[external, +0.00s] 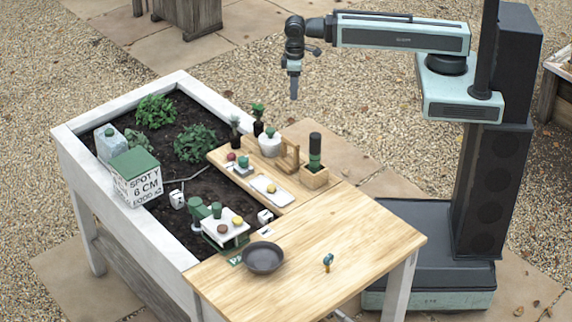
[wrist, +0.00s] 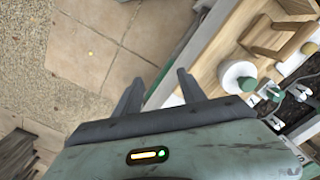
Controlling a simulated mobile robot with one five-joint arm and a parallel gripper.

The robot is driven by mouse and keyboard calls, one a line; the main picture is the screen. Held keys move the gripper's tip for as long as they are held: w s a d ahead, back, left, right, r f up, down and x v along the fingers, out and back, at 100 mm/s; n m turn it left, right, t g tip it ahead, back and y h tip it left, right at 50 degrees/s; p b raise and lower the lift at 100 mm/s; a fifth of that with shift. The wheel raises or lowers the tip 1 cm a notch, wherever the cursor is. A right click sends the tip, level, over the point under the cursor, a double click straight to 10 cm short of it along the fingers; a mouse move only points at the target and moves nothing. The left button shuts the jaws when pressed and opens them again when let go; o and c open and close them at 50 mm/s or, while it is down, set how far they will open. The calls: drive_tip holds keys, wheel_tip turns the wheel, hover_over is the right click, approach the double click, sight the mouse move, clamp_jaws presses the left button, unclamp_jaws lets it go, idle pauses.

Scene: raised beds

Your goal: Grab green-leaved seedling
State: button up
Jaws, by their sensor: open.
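A small seedling with green leaves (external: 258,112) stands upright in a dark pot on the back end of the wooden shelf in the external view. A darker-leaved seedling (external: 235,129) stands just left of it. My gripper (external: 294,88) hangs above and to the right of both, pointing down, apart from everything. In the wrist view my gripper (wrist: 160,88) is open, with two dark fingers spread and nothing between them. I cannot clearly tell the seedling from the other small items at the right of the wrist view.
A white round pot (external: 270,144) stands close to the seedlings; it also shows in the wrist view (wrist: 238,76).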

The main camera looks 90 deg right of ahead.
drive_tip(key=shift+c, duration=0.9)
